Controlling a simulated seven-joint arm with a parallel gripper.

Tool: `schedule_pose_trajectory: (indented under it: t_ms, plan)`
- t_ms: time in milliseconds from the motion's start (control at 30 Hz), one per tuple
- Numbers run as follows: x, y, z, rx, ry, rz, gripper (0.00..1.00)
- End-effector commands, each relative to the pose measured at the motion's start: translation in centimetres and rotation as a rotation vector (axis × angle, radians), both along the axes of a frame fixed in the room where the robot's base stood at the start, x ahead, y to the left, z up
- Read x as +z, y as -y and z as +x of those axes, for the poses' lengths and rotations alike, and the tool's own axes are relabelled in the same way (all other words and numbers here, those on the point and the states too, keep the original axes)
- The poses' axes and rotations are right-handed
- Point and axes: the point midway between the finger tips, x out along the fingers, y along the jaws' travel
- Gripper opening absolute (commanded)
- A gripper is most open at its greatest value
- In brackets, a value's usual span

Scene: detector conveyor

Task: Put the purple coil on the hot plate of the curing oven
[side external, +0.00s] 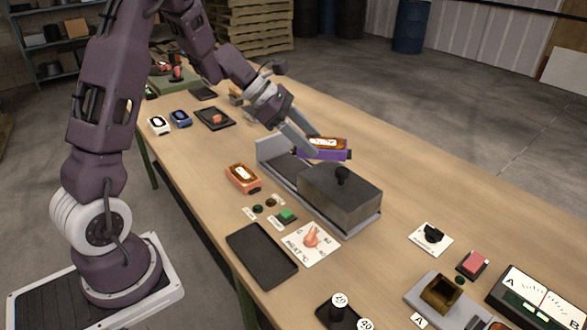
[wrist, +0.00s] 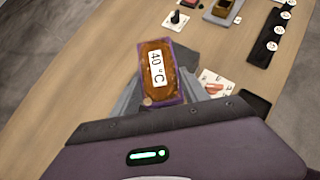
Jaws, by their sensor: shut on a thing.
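The purple coil (side external: 325,155), with a brown top and a white label, is in my gripper (side external: 311,147). In the wrist view the purple coil (wrist: 166,50) shows a label reading 40 °C, between the two fingers (wrist: 160,92). My gripper is shut on it and holds it above the curing oven (side external: 340,196). The oven has a dark grey box with a black knob on a long base. The uncovered dark hot plate (side external: 289,176) lies left of the box, partly hidden behind it. The coil appears raised clear of it, near the box's back edge.
An orange coil (side external: 242,178) lies in front of the oven. A preheat dial card (side external: 310,244), a green button (side external: 286,215) and a black tray (side external: 262,254) are nearer the front. White (side external: 158,125) and blue (side external: 181,119) coils lie far left. The table behind the oven is clear.

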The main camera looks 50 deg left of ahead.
Motion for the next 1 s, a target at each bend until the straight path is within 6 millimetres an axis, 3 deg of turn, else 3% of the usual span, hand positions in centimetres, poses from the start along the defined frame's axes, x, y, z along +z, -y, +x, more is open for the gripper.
schedule_pose_trajectory:
  t_ms: [300,467,767,1000]
  plan:
    - [0.1,5.4,-5.4,-0.105,-0.009,-0.007,0.0]
    - [-0.4,6.5,-4.9,-0.318,-0.009,-0.004,0.0]
    - [-1.9,8.7,-5.4,-0.858,-0.013,-0.001,0.0]
    - [-4.1,9.0,-6.4,-1.464,-0.017,0.0,0.0]
